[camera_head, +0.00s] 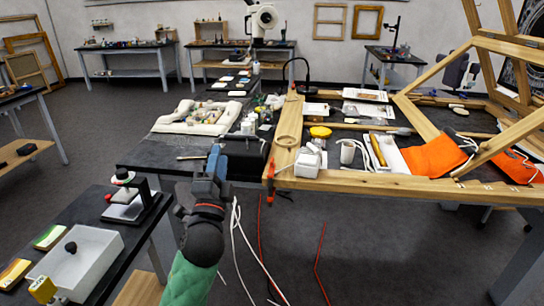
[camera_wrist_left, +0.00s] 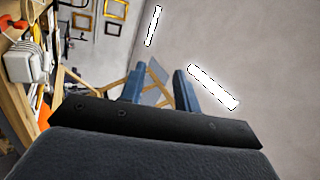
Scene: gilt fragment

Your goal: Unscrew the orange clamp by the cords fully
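A small orange clamp (camera_head: 271,168) sits at the left front corner of the wooden-framed table, with a dark part hanging below the edge. White cords (camera_head: 238,225) and red cords (camera_head: 261,235) hang down near it. My left gripper (camera_head: 214,160) is a little left of the clamp and apart from it, in front of the dark table. In the left wrist view its two blue fingers (camera_wrist_left: 160,88) stand apart with nothing between them. My right gripper is in neither view.
The wooden-framed table (camera_head: 400,184) holds an orange cloth (camera_head: 432,157), a white mug (camera_head: 347,152) and a white device (camera_head: 308,161). A black case (camera_head: 245,155) lies behind my left gripper. A side table with a white tray (camera_head: 80,262) is at lower left.

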